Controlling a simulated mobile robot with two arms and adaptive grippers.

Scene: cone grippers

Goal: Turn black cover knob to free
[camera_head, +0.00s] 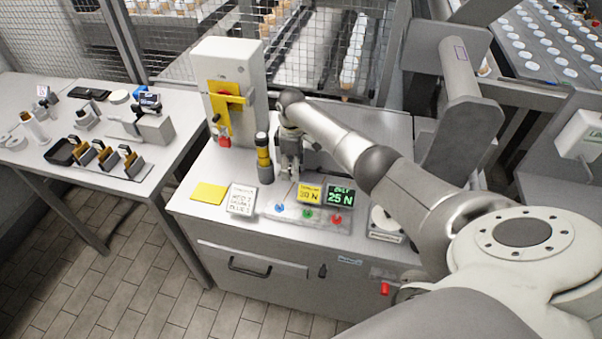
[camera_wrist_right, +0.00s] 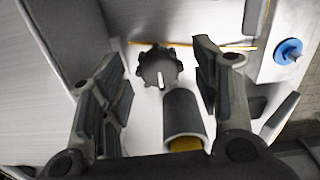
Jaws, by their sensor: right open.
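A black lobed knob (camera_wrist_right: 158,68) with a white pointer mark lies on the pale metal surface in the right wrist view. Its mark points toward the bottom of that view. My right gripper (camera_wrist_right: 163,70) is open, its two fingers on either side of the knob and apart from it. In the head view my right gripper (camera_head: 289,168) points down over the workbench, right beside the black and yellow cylinder (camera_head: 264,160). I cannot make out the knob in the head view. My left gripper is not in view.
The cylinder's grey end (camera_wrist_right: 184,113) stands close to the knob. A blue button (camera_wrist_right: 288,51) is at the right of the wrist view.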

